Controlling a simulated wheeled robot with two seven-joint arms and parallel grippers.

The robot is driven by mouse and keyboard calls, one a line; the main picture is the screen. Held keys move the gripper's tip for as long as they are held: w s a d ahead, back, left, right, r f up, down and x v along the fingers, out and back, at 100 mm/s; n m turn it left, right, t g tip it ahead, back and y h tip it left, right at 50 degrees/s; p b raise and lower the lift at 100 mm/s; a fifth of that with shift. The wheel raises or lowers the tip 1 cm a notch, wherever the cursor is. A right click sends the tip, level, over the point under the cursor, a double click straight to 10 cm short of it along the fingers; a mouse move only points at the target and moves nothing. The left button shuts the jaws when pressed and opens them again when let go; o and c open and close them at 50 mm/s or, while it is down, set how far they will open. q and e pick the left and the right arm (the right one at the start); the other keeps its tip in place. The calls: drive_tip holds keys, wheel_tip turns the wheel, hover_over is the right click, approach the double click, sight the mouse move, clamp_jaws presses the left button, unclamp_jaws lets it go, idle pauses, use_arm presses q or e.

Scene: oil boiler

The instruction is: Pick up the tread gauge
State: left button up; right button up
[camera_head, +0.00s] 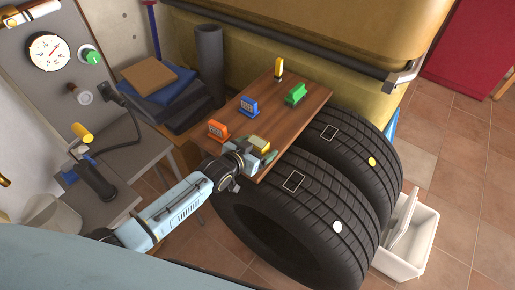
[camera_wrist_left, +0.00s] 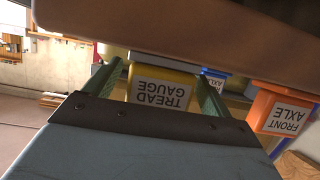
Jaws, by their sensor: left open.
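The tread gauge (camera_head: 259,143) is a small yellow block at the near edge of the brown wooden board. In the left wrist view its yellow body (camera_wrist_left: 165,76) carries a white label reading "TREAD GAUGE", which appears upside down. My left gripper (camera_head: 263,156) is open at the near edge of the board, right by the gauge. In the left wrist view the gauge shows between the two green fingers of that gripper (camera_wrist_left: 158,84). I cannot tell whether the fingers touch it. My right gripper is not in view.
An orange "FRONT AXLE" block (camera_head: 217,130), a blue block (camera_head: 249,106), a green block (camera_head: 296,94) and a yellow-black item (camera_head: 279,69) stand on the board (camera_head: 268,118). Two large tyres (camera_head: 318,205) stand right of it. A white bin (camera_head: 410,240) is at the right.

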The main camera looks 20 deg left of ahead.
use_arm(q)
drive_tip(key=c, duration=1.1)
